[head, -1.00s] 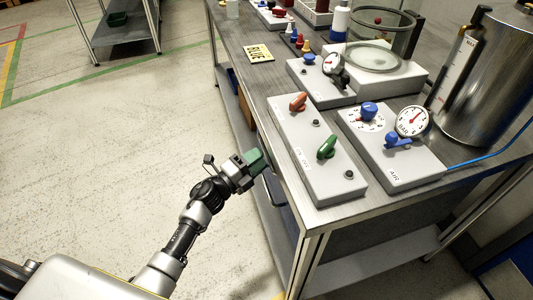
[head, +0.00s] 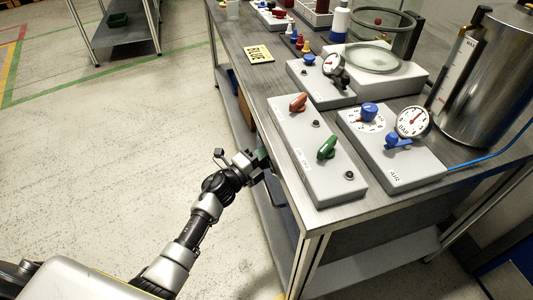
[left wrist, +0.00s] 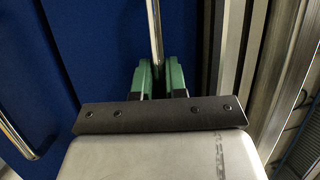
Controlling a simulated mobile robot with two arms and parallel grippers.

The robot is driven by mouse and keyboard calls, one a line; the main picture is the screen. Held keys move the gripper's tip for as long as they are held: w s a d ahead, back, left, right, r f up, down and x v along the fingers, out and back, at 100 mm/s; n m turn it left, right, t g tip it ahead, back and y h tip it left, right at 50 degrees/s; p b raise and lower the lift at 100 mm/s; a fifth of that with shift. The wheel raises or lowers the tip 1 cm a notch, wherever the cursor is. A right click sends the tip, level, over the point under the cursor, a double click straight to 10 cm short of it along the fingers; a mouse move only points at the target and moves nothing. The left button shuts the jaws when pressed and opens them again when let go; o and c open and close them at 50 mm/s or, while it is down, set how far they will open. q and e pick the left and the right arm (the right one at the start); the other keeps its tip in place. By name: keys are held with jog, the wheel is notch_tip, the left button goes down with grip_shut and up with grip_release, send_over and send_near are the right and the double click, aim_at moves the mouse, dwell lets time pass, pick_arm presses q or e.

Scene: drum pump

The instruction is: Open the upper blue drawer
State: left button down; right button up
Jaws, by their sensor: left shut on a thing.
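Two blue drawer fronts show in the left wrist view: one (left wrist: 110,50) fills the middle beside a metal frame, the other (left wrist: 30,90) is at the left behind a dark gap. A bar handle (left wrist: 154,28) on the middle front runs between the green fingers of my left gripper (left wrist: 158,78), which is shut on it. In the head view my left gripper (head: 262,157) is at the workbench's left side, just below the top's edge, and its fingertips are partly hidden. The drawer fronts are hidden there. My right gripper is not in view.
The other drawer's handle (left wrist: 18,135) is at the lower left of the wrist view. Metal frame posts (left wrist: 232,60) stand close at the right. The workbench top (head: 262,85) carries grey control boxes (head: 318,150) near its edge. The floor (head: 110,150) left of the bench is clear.

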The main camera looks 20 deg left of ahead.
pick_arm(q)
jog(key=s+a, duration=0.9)
jog(key=a, duration=0.4)
jog(key=s+a, duration=0.9)
jog(key=a, duration=0.5)
jog(key=shift+s+a, duration=0.15)
jog(key=shift+s, duration=0.05)
jog(key=c, duration=1.2)
grip_release()
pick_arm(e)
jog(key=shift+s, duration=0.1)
